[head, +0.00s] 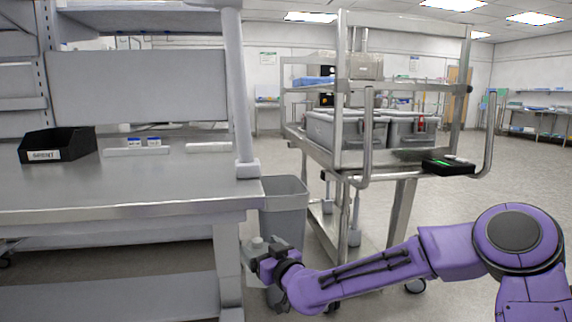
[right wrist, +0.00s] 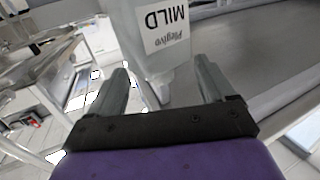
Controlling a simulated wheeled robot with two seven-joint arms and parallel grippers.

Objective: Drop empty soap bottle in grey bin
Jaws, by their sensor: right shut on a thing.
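The soap bottle (right wrist: 158,40) is translucent grey-white, with a white label reading MILD upside down in the right wrist view. It sits between the two fingers of my right gripper (right wrist: 160,78), which is shut on it. In the head view, the right gripper (head: 257,254) is low beside the workbench leg. The pale bottle (head: 257,243) shows there, partly hidden by the gripper. The grey bin (head: 285,190) stands open-topped just behind and above the gripper in the picture, between bench and cart. The gripper hides part of its lower body. My left gripper is out of view.
A steel workbench (head: 130,188) fills the left, with a black labelled box (head: 57,146) and small blue-capped bottles (head: 144,142) on it. A steel cart (head: 320,152) with grey tubs (head: 347,132) and a black device (head: 447,165) stands right of the bin. Floor is clear at right.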

